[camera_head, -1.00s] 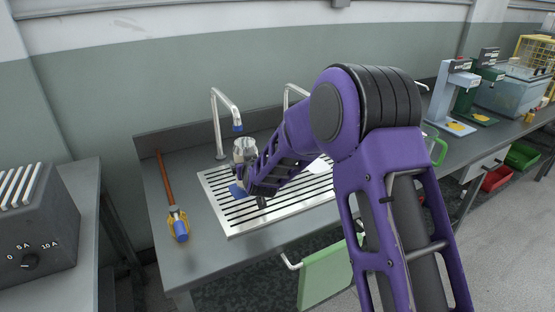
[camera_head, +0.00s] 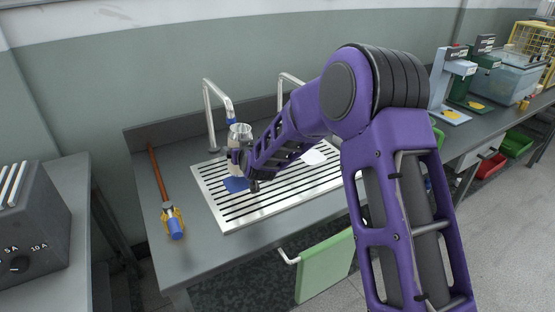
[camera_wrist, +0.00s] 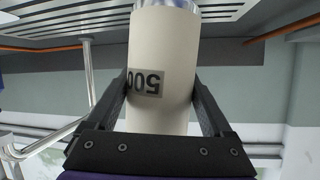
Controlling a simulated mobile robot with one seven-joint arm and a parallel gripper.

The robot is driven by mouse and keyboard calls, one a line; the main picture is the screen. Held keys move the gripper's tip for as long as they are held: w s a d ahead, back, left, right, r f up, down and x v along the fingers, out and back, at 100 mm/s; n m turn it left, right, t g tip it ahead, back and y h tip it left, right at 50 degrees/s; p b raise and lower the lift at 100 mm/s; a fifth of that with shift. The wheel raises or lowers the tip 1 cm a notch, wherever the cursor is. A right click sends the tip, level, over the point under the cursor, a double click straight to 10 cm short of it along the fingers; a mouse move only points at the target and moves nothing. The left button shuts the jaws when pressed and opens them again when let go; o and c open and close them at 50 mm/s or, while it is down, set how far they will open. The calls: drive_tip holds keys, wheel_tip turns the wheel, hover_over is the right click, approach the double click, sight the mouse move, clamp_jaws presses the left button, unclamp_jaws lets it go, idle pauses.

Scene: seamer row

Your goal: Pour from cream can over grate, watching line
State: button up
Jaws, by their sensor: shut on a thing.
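A cream can (camera_wrist: 160,60) with a dark-on-light "500" label, upside down in the wrist view, fills the middle of that view. My gripper (camera_wrist: 164,100) is shut around its sides, one finger on each side. In the head view, the can (camera_head: 236,168) looks about upright above the left part of the slotted metal grate (camera_head: 290,193). A clear, shiny piece shows at its upper end there. My gripper and wrist partly hide the can. I cannot make out a line or the contents.
Two curved taps (camera_head: 209,110) (camera_head: 282,95) stand behind the grate. A brown-handled tool with a yellow and blue head (camera_head: 174,222) lies left of it. A dark box with a dial (camera_head: 30,225) is far left. Green and blue stands (camera_head: 455,88) occupy the right bench.

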drive_tip(key=shift+w+d+r+m, duration=0.1)
drive_tip(key=shift+d+m, duration=0.15)
drive_tip(key=shift+m, duration=0.05)
drive_tip(key=shift+w+d+f+m+y+p, duration=0.1)
drive_tip(key=shift+d+f+m+y+p, duration=0.15)
drive_tip(key=shift+m+y, duration=0.3)
drive_tip(key=shift+w+d+r+m+g+y+p, duration=0.15)
drive_tip(key=shift+d+r+m+g+y+p, duration=0.2)
drive_tip(key=shift+r+m+y+p, duration=0.45)
drive_tip(key=shift+f, duration=0.55)
drive_tip(key=shift+w+d+f+m+g+p, duration=0.2)
drive_tip(key=shift+d+m+g+p, duration=0.1)
drive_tip(key=shift+m, duration=0.15)
drive_tip(key=shift+f+m+y, duration=0.3)
drive_tip(key=shift+m+y, duration=0.25)
drive_tip(key=shift+m, duration=0.15)
drive_tip(key=shift+s+a, duration=0.1)
drive_tip(key=shift+a, duration=0.1)
drive_tip(key=shift+m+y, duration=0.3)
drive_tip(key=shift+m, duration=0.1)
drive_tip(key=shift+f+b, duration=0.3)
